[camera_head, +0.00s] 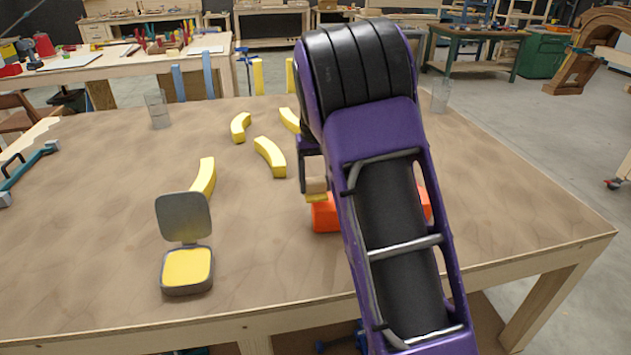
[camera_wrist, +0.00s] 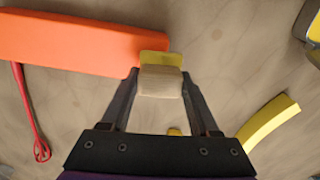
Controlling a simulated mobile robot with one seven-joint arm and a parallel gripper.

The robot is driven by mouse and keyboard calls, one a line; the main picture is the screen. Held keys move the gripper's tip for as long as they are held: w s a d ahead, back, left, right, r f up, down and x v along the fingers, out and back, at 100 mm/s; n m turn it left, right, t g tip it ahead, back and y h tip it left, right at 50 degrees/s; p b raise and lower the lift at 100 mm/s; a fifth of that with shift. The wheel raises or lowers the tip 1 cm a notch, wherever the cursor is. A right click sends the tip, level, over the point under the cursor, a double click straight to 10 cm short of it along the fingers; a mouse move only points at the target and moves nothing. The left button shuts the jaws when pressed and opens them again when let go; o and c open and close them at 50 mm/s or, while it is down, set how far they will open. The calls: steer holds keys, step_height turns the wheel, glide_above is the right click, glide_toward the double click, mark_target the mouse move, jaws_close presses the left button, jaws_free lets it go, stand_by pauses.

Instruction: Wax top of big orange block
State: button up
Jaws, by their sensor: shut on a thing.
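A big orange block (camera_head: 324,216) lies on the table, its middle hidden behind my arm in the head view. It shows as a long orange bar at the upper left of the wrist view (camera_wrist: 65,42). My gripper (camera_wrist: 160,82) is shut on a tan applicator block (camera_head: 316,186) with a yellow face. The applicator is at the orange block's end in the wrist view; I cannot tell whether they touch. An open grey tin of yellow wax (camera_head: 187,268) stands at the front left, its lid (camera_head: 183,217) upright.
Several curved yellow pieces (camera_head: 270,157) lie behind the tin and left of my arm. A thin red tool (camera_wrist: 30,110) lies beside the orange block. Clear glasses (camera_head: 157,110) stand at the far side. The table's right part is clear.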

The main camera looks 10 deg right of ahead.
steer(key=shift+f+b, duration=0.5)
steer(key=shift+f, duration=0.5)
stand_by(0.3)
steer(key=shift+s+d+r, duration=0.1)
steer(key=shift+s+d, duration=0.05)
steer(key=shift+d, duration=1.45)
steer(key=shift+s+d+f+p, duration=0.1)
steer(key=shift+s+d+p, duration=0.15)
steer(key=shift+d, duration=1.3)
steer(key=shift+s+d+f+p, duration=0.1)
steer(key=shift+d+p, duration=0.2)
steer(key=shift+d, duration=1.3)
steer(key=shift+s+d+p, duration=0.2)
steer(key=shift+d+p, duration=0.05)
steer(key=shift+d, duration=1.3)
steer(key=shift+s+d+r, duration=0.1)
steer(key=shift+s+d, duration=0.05)
steer(key=shift+d, duration=1.2)
steer(key=shift+s+d+r, duration=0.1)
steer(key=shift+d, duration=1.2)
